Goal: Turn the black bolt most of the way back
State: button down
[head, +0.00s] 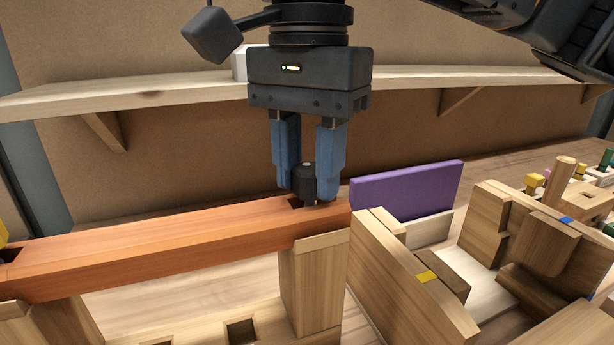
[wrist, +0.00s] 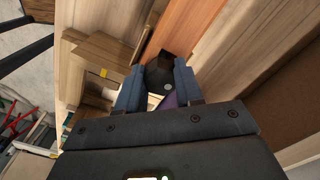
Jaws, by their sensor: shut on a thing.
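The black bolt (head: 325,184) stands upright at the right end of an orange-red wooden beam (head: 170,245), at the edge of a dark slot there. My gripper (head: 309,188) points straight down over that end, with its blue fingers on either side of the bolt, shut on it. In the wrist view the bolt (wrist: 158,77) shows as a dark head between the two blue fingers of my gripper (wrist: 160,92). The bolt's lower part is hidden in the beam, and the left finger partly covers its side.
A wooden post (head: 312,285) supports the beam's right end. A purple board (head: 408,190) and wooden blocks (head: 540,240) stand to the right. A pale shelf (head: 130,95) runs along the back wall behind my gripper. A yellow piece (head: 3,235) sits at the beam's left end.

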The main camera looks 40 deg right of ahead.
jog(key=shift+n, duration=1.1)
jog(key=c, duration=0.7)
grip_release()
jog(key=shift+o, duration=0.2)
jog(key=shift+r, duration=0.1)
notch_tip(320, 180, up, 12)
